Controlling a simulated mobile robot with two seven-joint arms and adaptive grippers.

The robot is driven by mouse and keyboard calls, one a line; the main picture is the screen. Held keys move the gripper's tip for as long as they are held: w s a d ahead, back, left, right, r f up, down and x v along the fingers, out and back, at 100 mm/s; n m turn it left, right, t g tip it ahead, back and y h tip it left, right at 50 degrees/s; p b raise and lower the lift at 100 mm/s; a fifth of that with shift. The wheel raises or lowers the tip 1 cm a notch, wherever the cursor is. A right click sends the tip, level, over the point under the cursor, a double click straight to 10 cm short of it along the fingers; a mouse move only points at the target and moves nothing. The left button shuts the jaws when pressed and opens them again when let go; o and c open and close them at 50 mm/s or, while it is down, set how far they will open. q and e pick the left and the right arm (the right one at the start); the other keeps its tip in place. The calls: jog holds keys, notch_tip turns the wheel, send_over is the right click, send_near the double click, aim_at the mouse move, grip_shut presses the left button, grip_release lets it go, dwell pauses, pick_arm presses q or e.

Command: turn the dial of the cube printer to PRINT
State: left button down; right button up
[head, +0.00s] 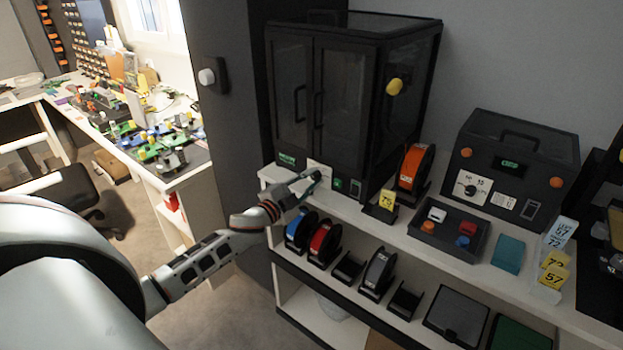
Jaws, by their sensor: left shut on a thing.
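The cube printer (345,105) is a tall black cabinet with two glazed doors, standing on the white shelf top. Its base strip carries a small green display, a pale dial plate (318,168) and a green switch. My left gripper (312,182) reaches up from the lower left and is shut at the dial plate, on the dial. The gripper hides the dial, so I cannot read where its pointer stands. My right gripper is not in view.
A filament dryer box (500,165) with its own dial stands to the right. Several spools sit on the shelf below my gripper.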

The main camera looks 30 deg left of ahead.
pick_arm(q)
jog(key=m, duration=0.6)
jog(key=shift+d+f, duration=0.1)
jog(key=m, duration=0.4)
jog(key=shift+f+b, duration=0.1)
jog(key=shift+b, duration=0.2)
jog(key=m, duration=0.3)
jog(key=shift+m, duration=0.4)
jog(key=m, duration=0.3)
jog(key=shift+f, duration=0.1)
jog(key=m, duration=0.8)
jog(key=m+p, duration=0.1)
jog(key=m, duration=0.1)
jog(key=shift+a, duration=0.25)
jog(key=shift+m, duration=0.3)
jog(key=c, duration=1.8)
grip_release()
